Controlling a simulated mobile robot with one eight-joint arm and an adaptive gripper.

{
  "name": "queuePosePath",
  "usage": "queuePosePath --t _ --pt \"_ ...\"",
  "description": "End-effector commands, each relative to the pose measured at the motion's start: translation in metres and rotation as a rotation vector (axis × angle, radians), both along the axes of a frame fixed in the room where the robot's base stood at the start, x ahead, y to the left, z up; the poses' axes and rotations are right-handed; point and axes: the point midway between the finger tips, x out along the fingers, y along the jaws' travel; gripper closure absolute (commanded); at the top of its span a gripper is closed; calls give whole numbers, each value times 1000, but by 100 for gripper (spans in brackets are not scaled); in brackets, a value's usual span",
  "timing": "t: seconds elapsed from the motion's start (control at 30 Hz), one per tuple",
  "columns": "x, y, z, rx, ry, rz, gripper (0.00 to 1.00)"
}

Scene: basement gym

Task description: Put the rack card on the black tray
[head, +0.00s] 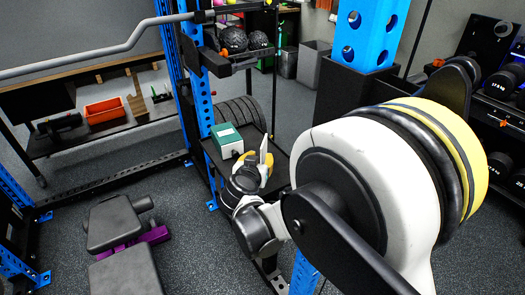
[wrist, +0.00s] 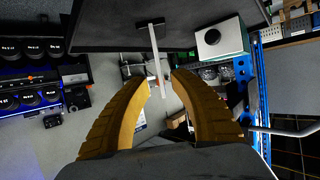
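The black tray (head: 279,160) is a dark flat shelf beside the blue rack post in the head view. In the wrist view its dark surface (wrist: 105,22) spans the top. A white upright piece by my gripper in the head view seems to be the card (head: 263,144). My gripper (wrist: 161,77) has two yellow fingers apart, with visible gaps on both sides of the card.
A green and white box (head: 226,139) sits on the tray; its face with a round dark spot shows in the wrist view (wrist: 220,42). A blue rack post (head: 197,90) stands close to the left. A padded bench (head: 118,225) and dumbbell racks (head: 503,80) stand farther off.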

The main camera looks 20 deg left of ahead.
Motion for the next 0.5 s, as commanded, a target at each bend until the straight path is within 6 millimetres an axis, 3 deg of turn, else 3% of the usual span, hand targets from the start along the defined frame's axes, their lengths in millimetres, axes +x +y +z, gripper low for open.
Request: queuePosePath --t 0.2,0.5 --pt "-41 -4 19 -1 0 1 73" --pt "-59 -7 24 0 1 -1 73"
